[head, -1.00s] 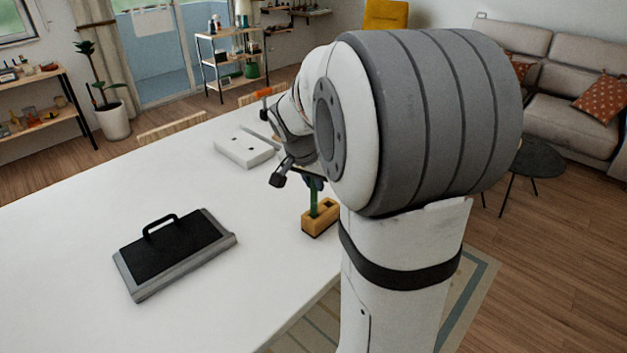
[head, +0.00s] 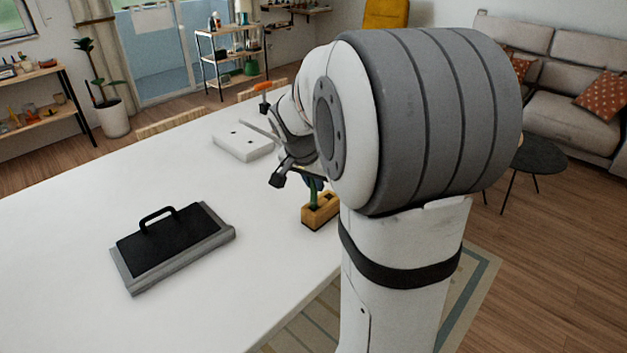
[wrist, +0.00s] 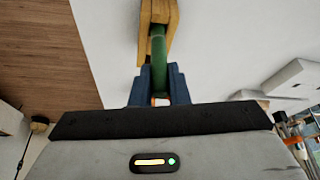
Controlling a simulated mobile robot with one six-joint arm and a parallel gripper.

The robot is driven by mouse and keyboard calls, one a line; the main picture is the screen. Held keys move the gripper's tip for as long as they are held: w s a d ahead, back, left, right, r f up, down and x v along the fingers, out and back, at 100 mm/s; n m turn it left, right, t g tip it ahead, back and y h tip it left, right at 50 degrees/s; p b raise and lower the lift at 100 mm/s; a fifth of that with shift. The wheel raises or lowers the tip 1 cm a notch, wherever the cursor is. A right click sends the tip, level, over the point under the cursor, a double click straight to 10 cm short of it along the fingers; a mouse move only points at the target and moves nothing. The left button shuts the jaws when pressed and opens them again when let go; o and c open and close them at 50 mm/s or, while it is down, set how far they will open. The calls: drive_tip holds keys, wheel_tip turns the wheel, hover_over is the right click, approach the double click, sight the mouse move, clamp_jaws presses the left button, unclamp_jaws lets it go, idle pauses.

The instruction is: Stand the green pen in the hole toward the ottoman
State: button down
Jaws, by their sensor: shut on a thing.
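The green pen (head: 313,196) is upright in my gripper (head: 313,182), above a small wooden block (head: 322,213) near the table's right edge. In the wrist view, my gripper's blue fingers (wrist: 158,88) are shut on the pen (wrist: 158,50). The pen's far end meets or overlaps the wooden block (wrist: 172,18) there. I cannot tell whether its tip is inside a hole. My arm hides part of the gripper. I cannot make out an ottoman for certain.
A black tray-like thing with a handle (head: 172,243) lies on the white table (head: 70,260). A white block with dark holes (head: 241,143) and an orange-handled tool (head: 263,87) are farther back. The table between them is clear.

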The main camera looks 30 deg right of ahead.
drive_tip(key=shift+f+b, duration=0.7)
drive_tip(key=shift+f, duration=0.15)
drive_tip(key=c, duration=1.3)
unclamp_jaws()
drive_tip(key=v, duration=0.8)
drive_tip(key=s+a+f+n+y, duration=0.1)
drive_tip(key=s+a+f+n, duration=0.1)
drive_tip(key=s+a+n, duration=0.1)
drive_tip(key=s+a+f+n+y, duration=0.1)
drive_tip(key=s+a+n, duration=0.3)
drive_tip(key=s, duration=0.4)
drive_tip(key=s+a+f+n+y+p, duration=0.1)
drive_tip(key=s+a+f+n, duration=0.3)
drive_tip(key=s+a, duration=0.1)
drive_tip(key=shift+s+a+y, duration=0.2)
drive_tip(key=shift+s+y, duration=0.2)
drive_tip(key=shift+s, duration=0.2)
